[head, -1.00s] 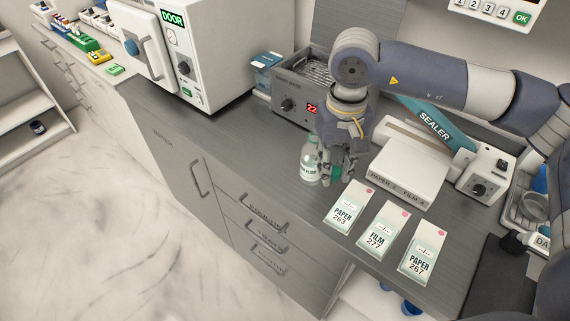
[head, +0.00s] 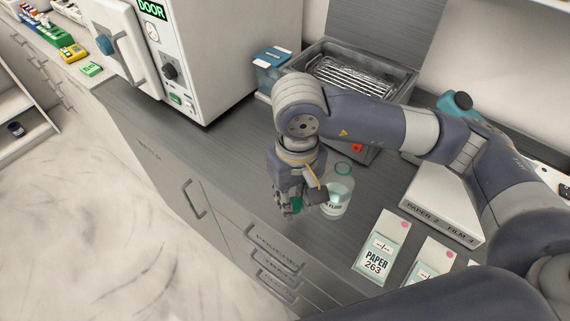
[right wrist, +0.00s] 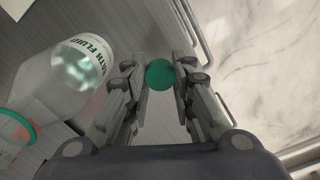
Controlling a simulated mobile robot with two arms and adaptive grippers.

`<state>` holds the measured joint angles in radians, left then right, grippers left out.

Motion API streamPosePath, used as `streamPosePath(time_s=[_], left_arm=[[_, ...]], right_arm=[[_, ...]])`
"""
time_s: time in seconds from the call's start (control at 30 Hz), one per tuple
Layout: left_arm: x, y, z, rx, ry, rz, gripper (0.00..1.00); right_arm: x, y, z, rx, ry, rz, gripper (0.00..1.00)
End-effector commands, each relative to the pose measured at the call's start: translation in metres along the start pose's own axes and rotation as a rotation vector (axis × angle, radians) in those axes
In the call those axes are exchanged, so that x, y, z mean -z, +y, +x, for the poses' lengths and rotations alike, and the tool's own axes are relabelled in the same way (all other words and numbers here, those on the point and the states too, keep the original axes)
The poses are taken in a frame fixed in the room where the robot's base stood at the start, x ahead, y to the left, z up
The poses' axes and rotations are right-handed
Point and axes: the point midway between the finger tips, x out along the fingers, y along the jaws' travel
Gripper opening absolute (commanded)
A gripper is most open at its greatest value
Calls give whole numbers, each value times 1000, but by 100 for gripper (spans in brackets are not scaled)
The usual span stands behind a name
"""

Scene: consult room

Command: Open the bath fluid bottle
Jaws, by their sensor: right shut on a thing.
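The bath fluid bottle (head: 337,200), clear with a white label, stands upright on the grey counter. Its neck is uncapped and shows a teal ring (head: 343,169). In the right wrist view the bottle (right wrist: 62,82) is at the left, apart from the fingers. My right gripper (head: 293,204) is just left of the bottle in the head view, partly overlapping it. It is shut on a round green cap (right wrist: 160,73), clearly seen between the fingertips in the right wrist view. The cap is held off the bottle, near the counter's front edge. My left gripper is not in view.
A heated bath (head: 362,80) with a wire rack stands behind my arm. A white autoclave (head: 215,50) is at the left rear. A sealer (head: 440,205) and paper pouches (head: 376,250) lie to the right. The counter left of my gripper is clear.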

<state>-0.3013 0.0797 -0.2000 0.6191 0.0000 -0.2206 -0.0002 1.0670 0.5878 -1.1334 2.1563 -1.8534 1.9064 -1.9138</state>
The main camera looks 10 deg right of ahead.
Motion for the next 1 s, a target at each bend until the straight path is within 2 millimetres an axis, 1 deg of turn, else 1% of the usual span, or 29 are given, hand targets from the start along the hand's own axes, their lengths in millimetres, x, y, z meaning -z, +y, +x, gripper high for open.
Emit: streamPosePath(time_s=[0.03,0.3,0.4,0.5,0.6,0.73,0.9,1.0], left_arm=[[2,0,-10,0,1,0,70],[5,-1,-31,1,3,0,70],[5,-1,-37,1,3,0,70],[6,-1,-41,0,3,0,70],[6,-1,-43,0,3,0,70],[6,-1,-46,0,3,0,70],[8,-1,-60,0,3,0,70],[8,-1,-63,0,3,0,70]], right_arm=[[13,2,-4,0,-4,6,0],[76,11,3,0,-4,3,0],[96,14,5,0,-3,2,0],[111,16,8,0,-2,2,0],[120,18,10,0,-2,1,0],[124,19,14,0,-3,0,0],[123,18,34,1,-6,1,0],[124,18,44,1,-3,-1,0]])
